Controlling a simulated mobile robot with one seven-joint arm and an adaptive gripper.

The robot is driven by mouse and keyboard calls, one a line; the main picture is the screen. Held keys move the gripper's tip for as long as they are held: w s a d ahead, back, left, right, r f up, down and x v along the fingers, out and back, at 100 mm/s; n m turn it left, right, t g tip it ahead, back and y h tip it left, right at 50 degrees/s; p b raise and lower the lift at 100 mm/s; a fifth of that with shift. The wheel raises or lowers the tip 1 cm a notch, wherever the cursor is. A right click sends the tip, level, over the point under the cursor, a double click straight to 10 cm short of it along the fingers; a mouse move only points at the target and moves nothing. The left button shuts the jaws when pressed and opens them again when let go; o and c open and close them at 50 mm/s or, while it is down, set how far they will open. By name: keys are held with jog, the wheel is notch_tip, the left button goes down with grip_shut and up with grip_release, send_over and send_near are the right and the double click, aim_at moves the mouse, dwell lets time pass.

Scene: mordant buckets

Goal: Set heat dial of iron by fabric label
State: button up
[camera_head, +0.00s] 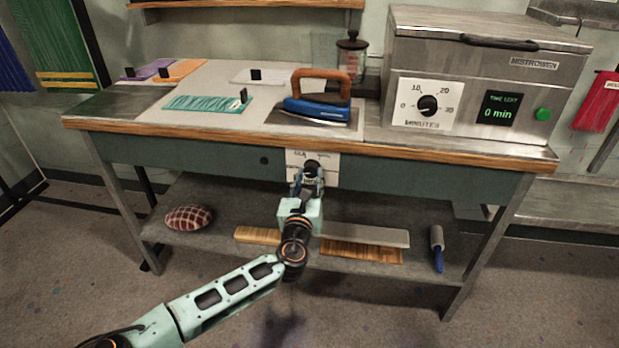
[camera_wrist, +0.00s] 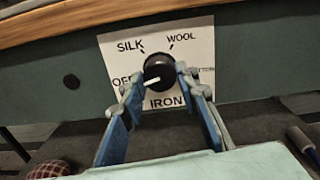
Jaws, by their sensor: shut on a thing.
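The heat dial is a black round knob (camera_wrist: 158,68) with a white pointer, on a white plate (camera_wrist: 190,45) marked OFF, SILK, WOOL and IRON; the right-hand word is partly hidden. The pointer is toward OFF. My gripper (camera_wrist: 157,82) is shut on the knob, one finger each side; in the head view, my gripper (camera_head: 308,180) is at the table's front panel. The blue iron (camera_head: 318,108) with a wooden handle stands on the table above. A teal striped cloth (camera_head: 205,103) lies left of it, with a small black tag (camera_head: 243,96); no writing is readable.
Purple (camera_head: 148,70), orange (camera_head: 180,71) and white (camera_head: 275,77) cloths lie farther back. A steel machine (camera_head: 470,75) with a minutes dial and a 0 min display stands right. The lower shelf holds a checked cushion (camera_head: 188,218), boards (camera_head: 365,235) and a blue-handled roller (camera_head: 437,245).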

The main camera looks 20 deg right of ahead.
jog(key=m, duration=0.6)
jog(key=shift+f+m+b, duration=0.1)
jog(key=shift+m+b, duration=0.2)
jog(key=shift+b, duration=0.1)
jog(key=m, duration=0.3)
jog(key=shift+m, duration=0.3)
jog(key=m, duration=0.3)
jog(key=shift+m+h+b, duration=0.3)
jog(key=shift+m+b, duration=0.05)
jog(key=shift+m, duration=0.05)
jog(key=m, duration=0.7)
jog(key=shift+a, duration=0.1)
jog(key=m+b, duration=0.1)
jog(key=m, duration=0.6)
jog(key=o, duration=1.2)
jog(key=shift+c, duration=0.2)
